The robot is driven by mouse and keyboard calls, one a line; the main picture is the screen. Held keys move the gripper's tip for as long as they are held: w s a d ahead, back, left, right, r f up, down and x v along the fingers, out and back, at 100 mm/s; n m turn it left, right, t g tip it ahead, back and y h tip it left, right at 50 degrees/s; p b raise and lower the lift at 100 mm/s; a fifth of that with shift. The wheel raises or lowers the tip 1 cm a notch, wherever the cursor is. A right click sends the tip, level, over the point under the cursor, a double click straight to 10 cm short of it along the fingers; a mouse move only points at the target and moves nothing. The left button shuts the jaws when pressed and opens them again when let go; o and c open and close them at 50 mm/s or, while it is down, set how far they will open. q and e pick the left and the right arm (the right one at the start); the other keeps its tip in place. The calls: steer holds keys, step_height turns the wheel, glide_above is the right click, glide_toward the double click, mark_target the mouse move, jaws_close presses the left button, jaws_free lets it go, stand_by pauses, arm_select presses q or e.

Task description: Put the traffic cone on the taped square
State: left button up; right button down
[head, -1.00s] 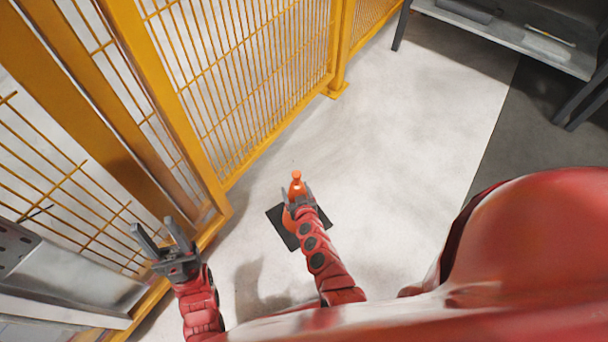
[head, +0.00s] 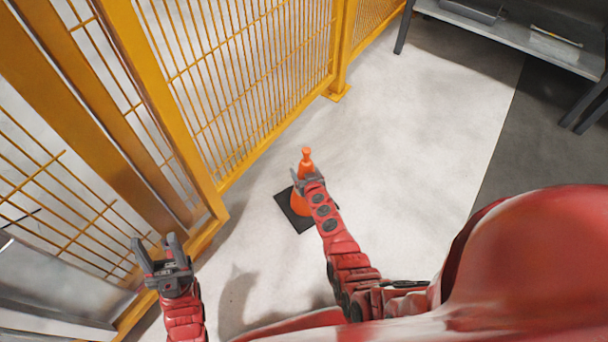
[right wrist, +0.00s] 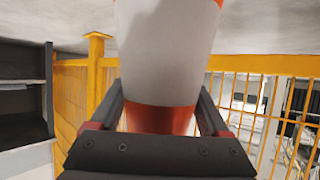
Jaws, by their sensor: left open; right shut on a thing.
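The traffic cone (head: 300,204) is orange with a black square base, near the middle of the head view, its tip pointing up the picture. My right gripper (head: 305,183) is shut on its upper part. In the right wrist view, an orange and white part of the cone (right wrist: 165,50) stands between the fingers of the right gripper (right wrist: 160,100). I cannot tell whether the base touches the floor. My left gripper (head: 156,242) is open and empty at the lower left, apart from the cone. No taped square is visible in either view.
A yellow mesh fence (head: 240,80) runs along the left, with a post (head: 340,60) beyond the cone. A grey metal bench (head: 520,35) stands at the upper right. Pale floor (head: 420,150) between them is clear, bordering a dark floor area (head: 530,140) on the right.

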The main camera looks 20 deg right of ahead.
jaws_free()
